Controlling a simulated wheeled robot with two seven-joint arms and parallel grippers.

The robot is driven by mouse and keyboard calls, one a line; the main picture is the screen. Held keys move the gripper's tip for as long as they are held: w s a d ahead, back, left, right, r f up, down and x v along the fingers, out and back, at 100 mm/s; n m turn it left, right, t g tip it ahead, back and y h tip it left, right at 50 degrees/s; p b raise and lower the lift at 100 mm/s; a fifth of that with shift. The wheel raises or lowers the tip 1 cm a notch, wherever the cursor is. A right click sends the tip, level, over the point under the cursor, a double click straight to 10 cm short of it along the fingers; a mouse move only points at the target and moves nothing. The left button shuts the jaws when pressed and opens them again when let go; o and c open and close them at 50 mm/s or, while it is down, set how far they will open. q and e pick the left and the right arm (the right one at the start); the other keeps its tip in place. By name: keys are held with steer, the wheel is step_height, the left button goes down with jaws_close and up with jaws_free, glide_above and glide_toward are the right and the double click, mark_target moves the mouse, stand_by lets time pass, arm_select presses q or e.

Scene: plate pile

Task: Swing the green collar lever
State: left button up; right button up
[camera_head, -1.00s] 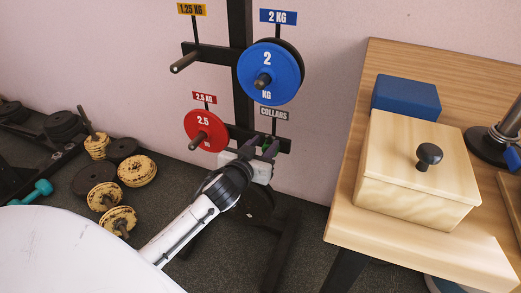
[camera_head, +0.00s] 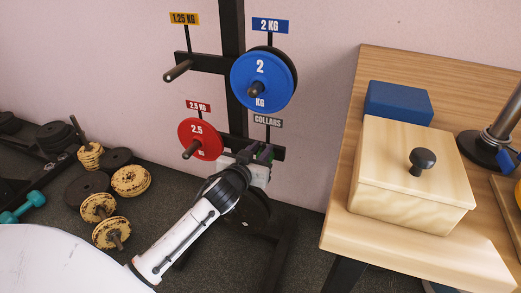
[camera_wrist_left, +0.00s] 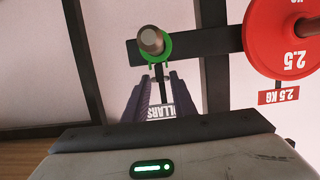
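The green collar (camera_wrist_left: 154,48) sits around a metal peg in the left wrist view. Two short green tabs stick out from its lower side; I cannot tell which one is the lever. My left gripper (camera_wrist_left: 160,80) is open, its two dark fingers spread just below the collar in that view. The thin post of the COLLARS sign shows between the fingers. In the head view, my left gripper (camera_head: 264,152) is at the rack's lower right peg and hides most of the collar. Whether a finger touches the collar cannot be told. My right gripper is not in view.
The rack holds a red 2.5 plate (camera_head: 200,139) just left of my gripper and a blue 2 kg plate (camera_head: 264,81) above it. A wooden table (camera_head: 420,250) with a lidded box (camera_head: 410,180) stands at the right. Dumbbells and plates lie at floor level left.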

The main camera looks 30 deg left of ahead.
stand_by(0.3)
arm_select(q)
steer(key=shift+w+a, duration=0.1)
steer(key=shift+w, duration=0.1)
steer(key=shift+w, duration=0.1)
stand_by(0.6)
steer(key=shift+w+f, duration=0.15)
steer(key=shift+w, duration=0.05)
steer(key=shift+w+a+f, duration=0.1)
steer(key=shift+w+f, duration=0.05)
steer(key=shift+w, duration=0.05)
stand_by(0.6)
steer(key=shift+f, duration=0.1)
steer(key=shift+w+f, duration=0.15)
steer(key=shift+f, duration=0.05)
stand_by(0.5)
steer(key=shift+f, duration=0.35)
stand_by(0.6)
